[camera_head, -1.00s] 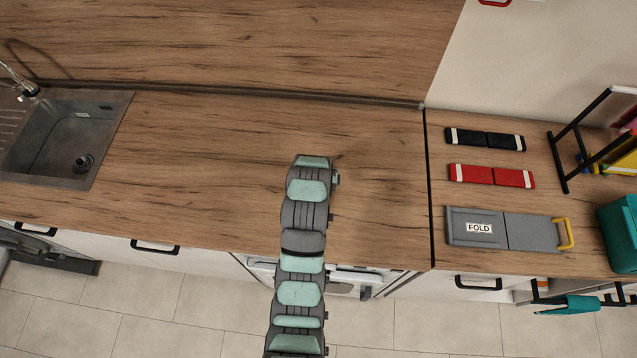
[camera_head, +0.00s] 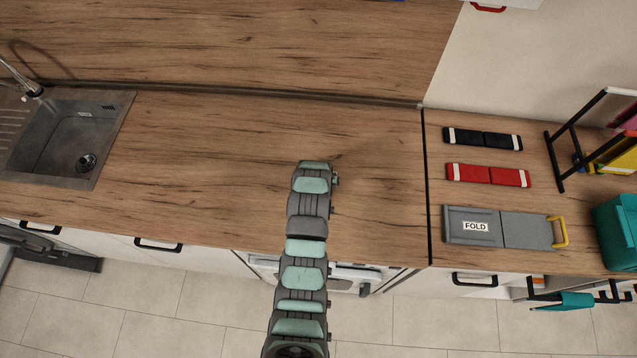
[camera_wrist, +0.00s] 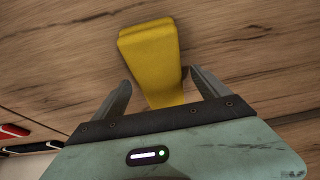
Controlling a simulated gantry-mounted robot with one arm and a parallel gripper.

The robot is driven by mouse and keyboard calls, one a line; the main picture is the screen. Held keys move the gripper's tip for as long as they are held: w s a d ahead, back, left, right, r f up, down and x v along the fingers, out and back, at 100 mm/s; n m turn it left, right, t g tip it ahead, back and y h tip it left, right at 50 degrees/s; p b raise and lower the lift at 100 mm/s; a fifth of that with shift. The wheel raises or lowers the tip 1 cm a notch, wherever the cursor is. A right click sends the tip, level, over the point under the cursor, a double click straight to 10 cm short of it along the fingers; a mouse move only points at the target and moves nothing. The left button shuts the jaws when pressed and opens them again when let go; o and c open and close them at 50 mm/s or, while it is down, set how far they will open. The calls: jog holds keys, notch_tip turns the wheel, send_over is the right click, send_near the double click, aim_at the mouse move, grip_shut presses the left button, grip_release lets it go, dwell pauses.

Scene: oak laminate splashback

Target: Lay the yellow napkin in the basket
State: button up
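The yellow napkin (camera_wrist: 150,58) shows folded in the wrist view, on the wood counter. My gripper (camera_wrist: 160,82) is open in that view, its two fingers on either side of the napkin's near, narrower part, with visible gaps to it. In the head view, my arm hides both the napkin and my gripper. A teal container (camera_head: 620,240) stands at the right edge of the head view, partly cut off. It may be the basket, but I cannot tell, and its inside is not visible.
A grey FOLD board (camera_head: 500,228) with a yellow handle, a red folded item (camera_head: 488,175) and a black one (camera_head: 482,138) lie on the right counter. A black rack (camera_head: 572,150) stands at the far right. The sink (camera_head: 65,140) is at left.

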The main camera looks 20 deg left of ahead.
jog(key=c, duration=1.6)
